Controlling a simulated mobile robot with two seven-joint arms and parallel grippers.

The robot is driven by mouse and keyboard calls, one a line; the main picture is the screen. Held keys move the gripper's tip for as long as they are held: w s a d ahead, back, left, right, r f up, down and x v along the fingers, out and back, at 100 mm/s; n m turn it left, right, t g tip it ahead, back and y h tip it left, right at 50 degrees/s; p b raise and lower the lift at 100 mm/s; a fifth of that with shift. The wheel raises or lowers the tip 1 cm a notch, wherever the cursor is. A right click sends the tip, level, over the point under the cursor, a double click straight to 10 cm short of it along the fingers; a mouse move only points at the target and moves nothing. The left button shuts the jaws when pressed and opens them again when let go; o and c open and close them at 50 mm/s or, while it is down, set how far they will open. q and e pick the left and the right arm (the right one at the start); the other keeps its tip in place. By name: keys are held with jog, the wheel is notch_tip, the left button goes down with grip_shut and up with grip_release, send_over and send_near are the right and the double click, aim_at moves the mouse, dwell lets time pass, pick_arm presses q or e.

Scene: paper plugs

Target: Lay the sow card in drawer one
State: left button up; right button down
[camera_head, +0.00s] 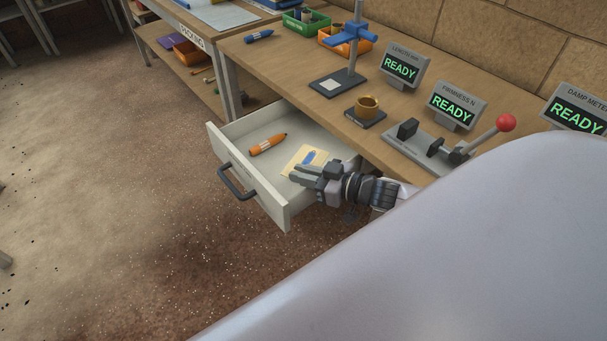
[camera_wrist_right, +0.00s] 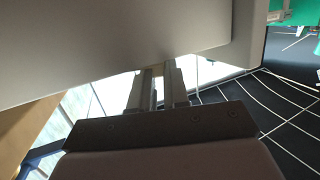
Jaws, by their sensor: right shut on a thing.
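The card (camera_head: 303,157), cream with a blue picture on it, is in the open drawer (camera_head: 222,142) in the head view, towards its right side. I cannot read its wording. My right gripper (camera_head: 296,173) reaches in over the drawer's front right and is shut on the card's near edge. The fingers hide part of the card, and I cannot tell whether it touches the drawer floor. In the right wrist view my right gripper (camera_wrist_right: 160,88) has its fingers close together, and the card is not clear there. My left gripper is not in view.
An orange marker (camera_head: 268,144) lies in the drawer, left of the card. The drawer's dark handle (camera_head: 237,184) faces the open floor. On the workbench (camera_head: 290,75) stand a blue-clamped stand (camera_head: 352,40), a brass cup (camera_head: 367,105) and a red-knobbed lever device (camera_head: 440,150).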

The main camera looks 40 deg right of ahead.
jog(key=shift+f, duration=0.1)
jog(key=c, duration=1.1)
grip_release()
jog(key=shift+r, duration=0.2)
jog(key=p+v, duration=0.1)
jog(key=v, duration=1.1)
jog(key=s+a+f+m+g+h, duration=0.1)
jog(key=s+a+f+h, duration=0.1)
jog(key=s+a+f, duration=0.2)
jog(key=s+a+f+m+g+h, duration=0.2)
jog(key=s+a+f, duration=0.2)
jog(key=a, duration=0.7)
notch_tip(320, 180, down, 2)
jog(key=shift+f+h, duration=0.15)
jog(key=shift+h, duration=0.25)
